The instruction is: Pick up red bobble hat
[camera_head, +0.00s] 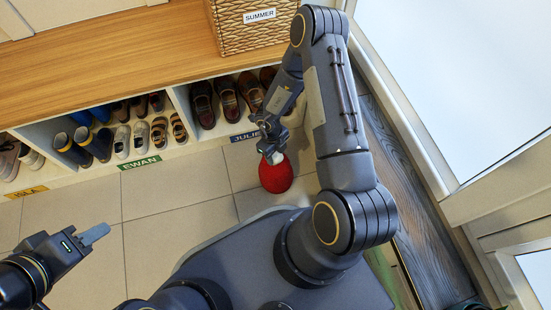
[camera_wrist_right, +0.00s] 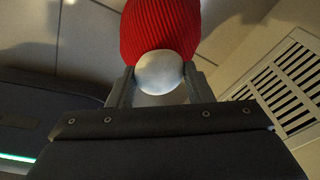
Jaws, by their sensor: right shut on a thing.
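The red bobble hat (camera_head: 276,174) hangs below my right gripper (camera_head: 270,152) in the head view, in front of the cubby marked JULIE. Its pale bobble sits up at the gripper. In the right wrist view the ribbed red hat (camera_wrist_right: 160,30) fills the top middle. My right gripper (camera_wrist_right: 160,88) is shut on its white bobble (camera_wrist_right: 160,72), with one finger on each side. I cannot tell whether the hat touches the floor. My left gripper (camera_head: 95,234) is at the lower left of the head view, away from the hat; its finger gap does not show clearly.
A wooden bench (camera_head: 120,60) with cubbies of shoes and boots runs along the back. A wicker basket (camera_head: 245,35) marked SUMMER stands on it. Tiled floor (camera_head: 165,200) lies clear between bench and me. A white door frame (camera_head: 400,110) is at the right.

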